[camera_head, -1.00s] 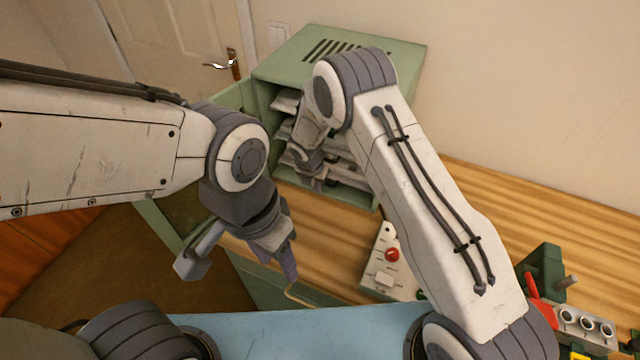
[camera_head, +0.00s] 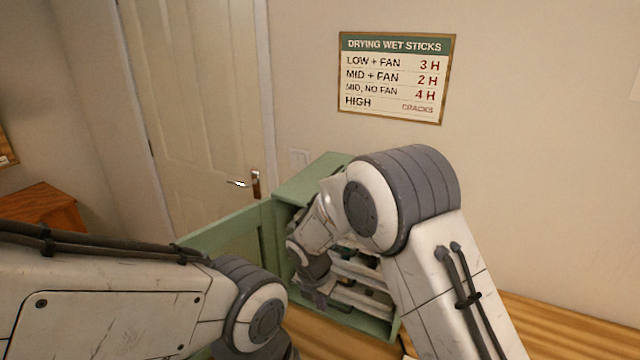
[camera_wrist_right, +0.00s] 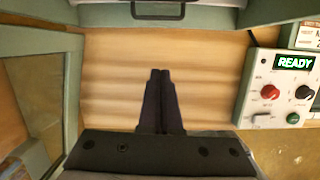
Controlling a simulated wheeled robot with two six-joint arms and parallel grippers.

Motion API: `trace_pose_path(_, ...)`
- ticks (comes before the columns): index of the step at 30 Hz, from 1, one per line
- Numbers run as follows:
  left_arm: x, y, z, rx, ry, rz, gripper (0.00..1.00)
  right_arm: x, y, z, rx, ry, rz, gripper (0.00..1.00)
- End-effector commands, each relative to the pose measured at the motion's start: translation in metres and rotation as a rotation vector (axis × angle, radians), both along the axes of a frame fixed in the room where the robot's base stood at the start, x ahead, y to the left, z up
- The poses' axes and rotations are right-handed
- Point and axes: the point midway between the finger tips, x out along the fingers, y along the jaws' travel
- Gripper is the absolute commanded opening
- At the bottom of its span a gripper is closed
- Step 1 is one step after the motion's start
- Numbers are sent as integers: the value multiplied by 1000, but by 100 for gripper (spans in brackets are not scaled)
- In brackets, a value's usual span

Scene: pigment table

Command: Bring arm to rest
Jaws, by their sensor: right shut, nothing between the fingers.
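My right arm reaches up and over toward the open green drying cabinet (camera_head: 300,185). My right gripper (camera_head: 322,300) is in front of the cabinet's opening, pointing down. In the right wrist view its two dark fingers (camera_wrist_right: 160,75) are together with nothing between them, above the wooden tabletop (camera_wrist_right: 110,75). My left arm comes in from the left in the head view. Its gripper is below the picture's edge.
The cabinet holds several pale shelves (camera_head: 360,295), and its green door (camera_head: 225,240) stands open to the left. A control box (camera_wrist_right: 275,90) with a READY display, knobs and buttons is right of the fingers. A drying chart (camera_head: 395,78) hangs on the wall.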

Motion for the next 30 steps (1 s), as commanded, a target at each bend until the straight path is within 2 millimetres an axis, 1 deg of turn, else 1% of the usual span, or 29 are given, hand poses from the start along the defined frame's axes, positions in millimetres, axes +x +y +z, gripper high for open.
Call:
trace_pose_path(1, 0, 0, -2, 0, 0, 0, 50, -10, 2, 13, 25, -8, -72, 0)
trace_pose_path(2, 0, 0, -3, 0, 0, 0, 50, -18, 3, 21, 42, -10, -133, 0)
trace_pose_path(5, 0, 0, -7, 0, 0, 0, 50, -57, 4, 52, 117, -13, -399, 0)
trace_pose_path(6, 0, 0, -9, 0, 0, 0, 50, -76, 3, 64, 149, -11, -523, 0)
trace_pose_path(8, 0, 0, -12, 0, 0, 0, 50, -106, 0, 80, 195, -3, -714, 0)
trace_pose_path(9, 0, 0, -13, 0, 0, -1, 50, -126, -3, 89, 221, 4, -841, 0)
trace_pose_path(11, 0, 0, -16, 0, 0, -1, 50, -157, -7, 100, 260, 18, -1031, 0)
trace_pose_path(12, 0, 0, -17, 0, 0, -1, 50, -178, -11, 106, 283, 28, -1155, 0)
trace_pose_path(13, 0, 0, -18, 0, 0, -1, 50, -193, -14, 110, 297, 37, -1244, 0)
trace_pose_path(14, 0, 0, -19, 0, 0, -1, 50, -207, -17, 112, 310, 45, -1332, 0)
trace_pose_path(15, 0, 0, -20, 0, 0, -1, 50, -226, -21, 115, 322, 59, -1441, 0)
trace_pose_path(18, 0, 0, -23, 0, 0, -1, 50, -263, -31, 118, 338, 87, -1673, 0)
trace_pose_path(21, 0, 0, -24, 0, 0, -1, 50, -288, -39, 118, 343, 107, -1832, 0)
trace_pose_path(24, 0, 0, -24, 0, 0, -1, 50, -301, -42, 118, 341, 118, -1918, 0)
trace_pose_path(27, 0, 0, -24, 0, 0, -1, 50, -305, -44, 117, 339, 121, -1948, 0)
trace_pose_path(30, 0, 0, -24, 0, 0, -1, 50, -304, -44, 117, 338, 121, -1949, 0)
